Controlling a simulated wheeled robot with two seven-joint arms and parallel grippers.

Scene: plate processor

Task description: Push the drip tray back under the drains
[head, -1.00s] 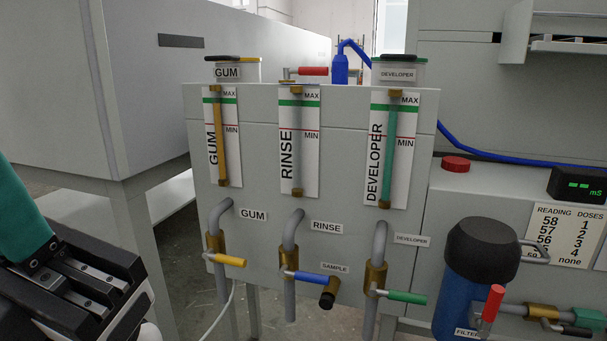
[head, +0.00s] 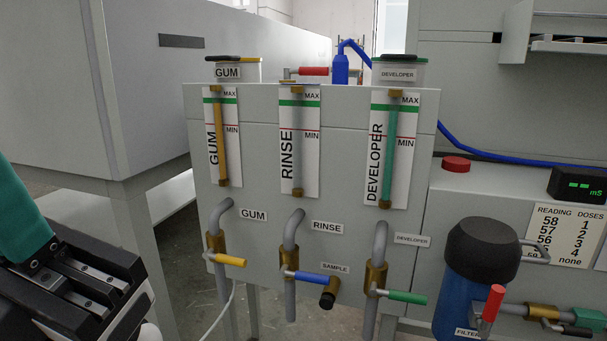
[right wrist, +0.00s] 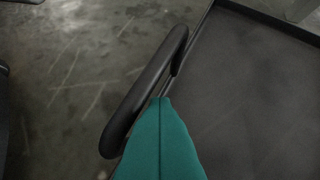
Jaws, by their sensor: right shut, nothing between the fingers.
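The drip tray (right wrist: 262,85) is a dark, flat, shallow tray with a raised rim, at the right of the right wrist view. Its black bar handle (right wrist: 140,97) stands out on the tray's left side. My right gripper (right wrist: 160,104) is shut and empty, its teal fingertips beside the handle; I cannot tell whether they touch it. The drains are grey pipes with the gum valve (head: 214,243), the rinse valve (head: 290,259) and the developer valve (head: 375,276). The tray is not visible in the head view. My left gripper (head: 22,215) shows partly at the left edge, its fingertips cut off.
The grey tank cabinet (head: 262,168) carries the level gauges. A blue filter housing (head: 470,285) with a black cap stands at the right. A large grey machine (head: 130,100) fills the left. Bare concrete floor (right wrist: 70,60) lies beside the tray handle.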

